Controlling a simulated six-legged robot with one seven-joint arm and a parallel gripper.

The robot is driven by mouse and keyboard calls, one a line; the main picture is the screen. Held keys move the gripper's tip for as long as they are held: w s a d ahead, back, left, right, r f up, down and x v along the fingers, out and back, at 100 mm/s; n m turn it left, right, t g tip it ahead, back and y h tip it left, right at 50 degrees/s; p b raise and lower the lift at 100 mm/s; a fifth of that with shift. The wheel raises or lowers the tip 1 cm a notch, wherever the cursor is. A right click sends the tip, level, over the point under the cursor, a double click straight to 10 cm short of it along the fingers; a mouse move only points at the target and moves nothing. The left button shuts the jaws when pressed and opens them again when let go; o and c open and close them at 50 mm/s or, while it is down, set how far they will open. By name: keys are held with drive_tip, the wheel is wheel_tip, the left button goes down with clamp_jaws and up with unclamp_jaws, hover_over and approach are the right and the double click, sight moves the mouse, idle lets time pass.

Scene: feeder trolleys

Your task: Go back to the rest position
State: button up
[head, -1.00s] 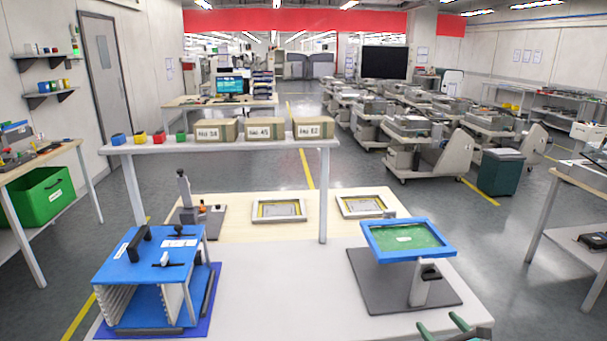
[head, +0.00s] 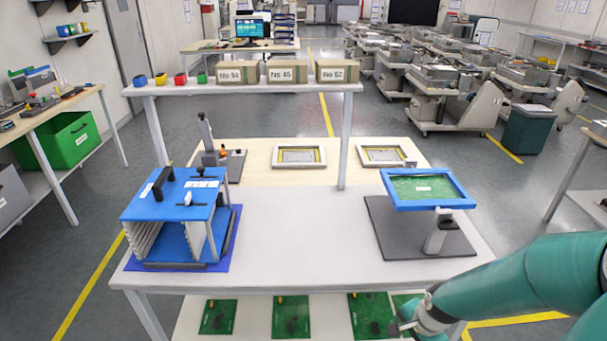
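My gripper (head: 405,318) is at the lower right of the head view, at the end of my teal arm, which reaches in from the right edge. It is in front of the white table's front edge and overlaps a green circuit board (head: 368,315) on the lower shelf. Its fingers are small and partly hidden, so I cannot tell whether they are open or shut. I see nothing clearly held in it.
The white table (head: 300,225) carries a blue rack (head: 176,196) at left and a green board in a blue frame (head: 428,188) on a stand at right. Its middle is clear. Several green boards lie on the shelf below. Trolleys (head: 450,105) stand behind at right.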

drive_tip(key=s+a+r+n+t, duration=0.1)
drive_tip(key=s+a+r+n, duration=0.2)
drive_tip(key=r, duration=0.6)
drive_tip(key=s+a+r+n+t, duration=0.1)
drive_tip(key=s+a+r+n, duration=0.2)
drive_tip(key=r, duration=0.7)
drive_tip(key=s+a+r+n+t+h, duration=0.1)
drive_tip(key=s+a+r+n, duration=0.2)
drive_tip(key=r, duration=0.6)
drive_tip(key=s+n, duration=0.2)
drive_tip(key=n, duration=0.1)
drive_tip(key=shift+a+r, duration=0.35)
drive_tip(key=shift+a, duration=0.05)
